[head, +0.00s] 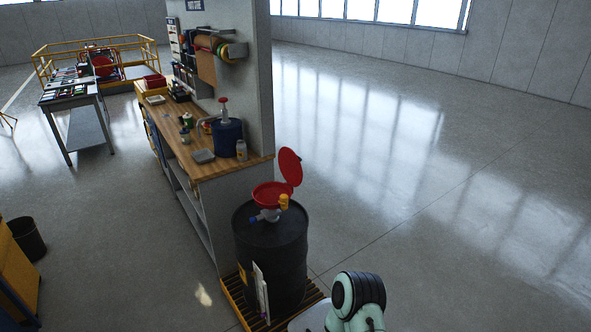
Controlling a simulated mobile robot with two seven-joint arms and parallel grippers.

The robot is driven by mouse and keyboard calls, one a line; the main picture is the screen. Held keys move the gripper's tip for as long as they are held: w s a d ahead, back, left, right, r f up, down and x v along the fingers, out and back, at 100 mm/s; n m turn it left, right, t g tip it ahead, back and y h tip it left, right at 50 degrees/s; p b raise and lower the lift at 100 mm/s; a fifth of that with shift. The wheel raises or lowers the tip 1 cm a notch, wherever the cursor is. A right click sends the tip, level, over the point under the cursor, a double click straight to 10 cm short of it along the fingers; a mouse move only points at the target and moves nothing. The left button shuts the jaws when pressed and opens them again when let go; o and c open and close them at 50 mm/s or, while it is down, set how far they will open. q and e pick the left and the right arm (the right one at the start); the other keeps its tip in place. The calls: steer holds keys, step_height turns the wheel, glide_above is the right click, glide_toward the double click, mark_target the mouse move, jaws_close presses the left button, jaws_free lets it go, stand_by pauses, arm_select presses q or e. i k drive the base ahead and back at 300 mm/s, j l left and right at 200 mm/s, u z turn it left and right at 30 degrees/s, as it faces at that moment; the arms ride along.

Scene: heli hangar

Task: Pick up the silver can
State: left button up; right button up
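A small pale grey can or bottle (241,151) with a yellowish band stands upright near the front corner of the wooden workbench top, beside a dark blue container. It may be the silver can; it is too small to be sure. Smaller cans or bottles (186,127) stand farther back on the bench, one of them greenish. Part of my own mint-green arm with a black joint shows at the bottom edge, right of the black drum. Neither gripper is in view, and nothing is seen held.
The workbench (228,166) runs along a wall panel. A black drum (270,250) with a red funnel and open lid (290,166) stands on a yellow-edged grate in front of its near end. A dark bin (27,238) stands left. Open floor lies on both sides.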

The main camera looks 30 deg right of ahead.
mark_target(241, 147)
steer(key=k+l+u, duration=0.1)
steer(key=l, duration=0.25)
steer(key=k+l, duration=0.15)
steer(key=l, duration=0.2)
steer(key=k+l+u, duration=0.15)
steer(key=l, duration=0.15)
steer(key=k+l+u, duration=0.1)
steer(key=l, duration=0.45)
steer(key=k+l, duration=0.1)
steer(key=l, duration=0.45)
steer(key=l+u, duration=0.25)
steer(key=l, duration=0.85)
steer(key=i+l, duration=0.1)
steer(key=l, duration=0.45)
steer(key=i+l+u, duration=0.1)
steer(key=l, duration=1.05)
steer(key=i+l+u, duration=0.1)
steer(key=u, duration=1.1)
steer(key=i+l+u, duration=0.1)
steer(key=l+u, duration=0.8)
steer(key=l, duration=0.15)
